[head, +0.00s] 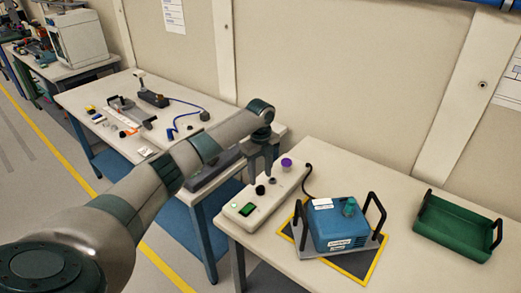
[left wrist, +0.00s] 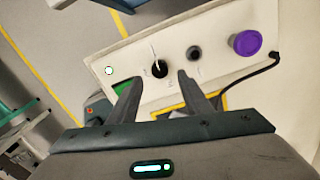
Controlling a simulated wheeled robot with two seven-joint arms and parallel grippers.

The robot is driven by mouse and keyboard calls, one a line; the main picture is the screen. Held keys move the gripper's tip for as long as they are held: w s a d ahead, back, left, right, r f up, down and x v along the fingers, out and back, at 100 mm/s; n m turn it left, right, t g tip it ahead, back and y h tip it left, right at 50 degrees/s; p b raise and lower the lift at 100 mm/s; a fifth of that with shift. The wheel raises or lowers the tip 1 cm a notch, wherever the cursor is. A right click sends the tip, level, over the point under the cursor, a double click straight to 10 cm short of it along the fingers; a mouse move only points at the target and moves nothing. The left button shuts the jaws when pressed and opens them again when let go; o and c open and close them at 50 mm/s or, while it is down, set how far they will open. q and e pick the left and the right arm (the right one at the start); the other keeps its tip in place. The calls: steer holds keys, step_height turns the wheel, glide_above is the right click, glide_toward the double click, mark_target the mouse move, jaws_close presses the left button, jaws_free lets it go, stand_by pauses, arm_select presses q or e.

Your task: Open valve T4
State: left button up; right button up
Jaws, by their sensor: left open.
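A pale control box (head: 235,215) lies on the near bench, with a small green display, two black knobs and a purple button (head: 286,162). My left gripper (head: 262,178) points down over this box, open and empty. In the left wrist view, the black knob with a white pointer line (left wrist: 159,68) lies between and just beyond the tips of my left gripper (left wrist: 160,78). I cannot tell whether the fingers touch it. A second small black knob (left wrist: 194,53) is to its right. No T4 marking is readable. My right gripper is not in view.
A green tray (head: 455,228) is farther right. Another bench at left holds tools and cables. A black cable leaves the control box.

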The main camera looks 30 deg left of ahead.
mark_target(260, 188)
arm_select(q)
step_height(260, 188, up, 12)
steer(key=b, duration=0.2)
steer(key=shift+b, duration=0.3)
steer(key=shift+s+f, duration=0.1)
steer(key=shift+f, duration=0.1)
